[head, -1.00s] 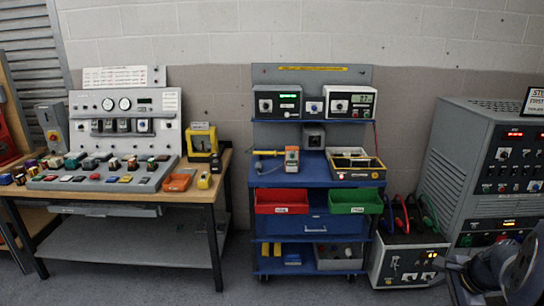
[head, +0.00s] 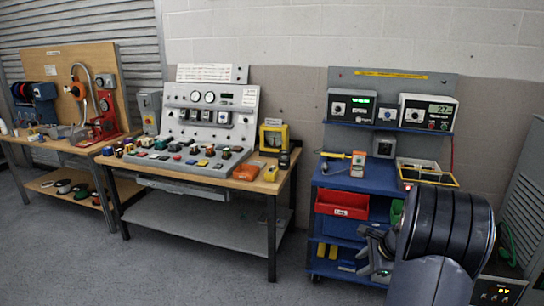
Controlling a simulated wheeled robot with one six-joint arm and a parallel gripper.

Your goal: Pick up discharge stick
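A thin yellow tool, which looks like the discharge stick (head: 334,155), lies at the left end of the blue cart's top (head: 342,179). An orange and white handheld device (head: 358,164) stands just right of it. The stick is small in view, and its far end is hard to make out. My gripper (head: 372,252) is low at the right, in front of the cart's lower shelves, below and apart from the stick. My dark arm hides part of the cart's right side. The finger gap is too unclear to tell open from shut.
A red bin (head: 342,204) hangs on the cart's front, with a green bin (head: 397,211) partly hidden. A wooden bench (head: 262,186) with a control console (head: 208,115) stands left of the cart. Another bench stands at far left. Grey floor (head: 190,270) in front is clear.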

